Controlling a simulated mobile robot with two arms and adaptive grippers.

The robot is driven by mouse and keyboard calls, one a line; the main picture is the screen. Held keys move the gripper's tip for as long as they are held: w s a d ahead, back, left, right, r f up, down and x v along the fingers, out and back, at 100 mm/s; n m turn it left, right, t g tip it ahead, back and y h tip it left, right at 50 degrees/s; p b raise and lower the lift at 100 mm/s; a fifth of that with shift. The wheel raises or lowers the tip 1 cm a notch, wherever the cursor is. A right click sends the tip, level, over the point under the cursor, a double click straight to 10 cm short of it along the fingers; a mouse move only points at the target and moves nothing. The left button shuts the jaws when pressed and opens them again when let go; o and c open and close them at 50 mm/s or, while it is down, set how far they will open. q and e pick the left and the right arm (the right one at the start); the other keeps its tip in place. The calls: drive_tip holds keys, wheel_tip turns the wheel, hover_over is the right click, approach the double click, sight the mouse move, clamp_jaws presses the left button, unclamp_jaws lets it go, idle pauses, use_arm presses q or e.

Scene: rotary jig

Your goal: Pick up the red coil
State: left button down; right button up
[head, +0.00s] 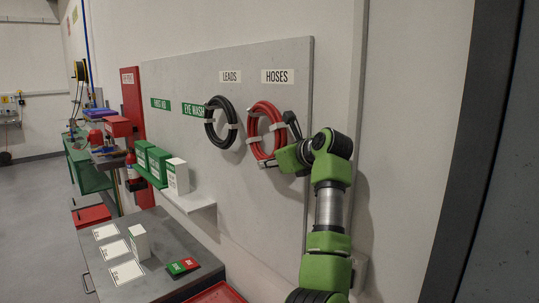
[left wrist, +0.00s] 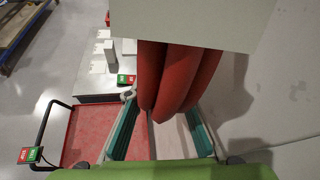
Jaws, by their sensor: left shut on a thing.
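The red coil (head: 263,128) is against the grey board under the HOSES label (head: 278,76), with pale ties around it. My left gripper (head: 270,163) is at the coil's lower right edge. In the left wrist view the strands of the red coil (left wrist: 178,75) run between the two teal-padded fingers of my left gripper (left wrist: 160,115), which is shut on them. A pale block hides the upper part of the coil there. I cannot tell whether the coil still rests on a holder. My right gripper is in neither view.
A black coil (head: 217,123) hangs left of the red one under LEADS. A shelf (head: 190,202) with boxes juts out below. A grey cabinet (head: 165,267) and a red tray (head: 218,293) stand lower down; the tray also shows in the left wrist view (left wrist: 85,135).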

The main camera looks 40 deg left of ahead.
use_arm(q)
drive_tip(key=shift+s+r+b, duration=0.1)
drive_tip(key=shift+r+b, duration=0.1)
drive_tip(key=shift+b, duration=0.25)
drive_tip(key=r+b, duration=0.2)
drive_tip(key=r, duration=0.1)
drive_tip(key=r+b, duration=0.2)
drive_tip(key=r, duration=0.1)
drive_tip(key=shift+s+r, duration=0.2)
drive_tip(key=shift+r, duration=0.15)
drive_tip(key=s+a+b, duration=0.1)
drive_tip(key=s+b, duration=0.9)
drive_tip(key=s, duration=0.9)
drive_tip(key=shift+s+a, duration=0.2)
drive_tip(key=shift+a, duration=0.15)
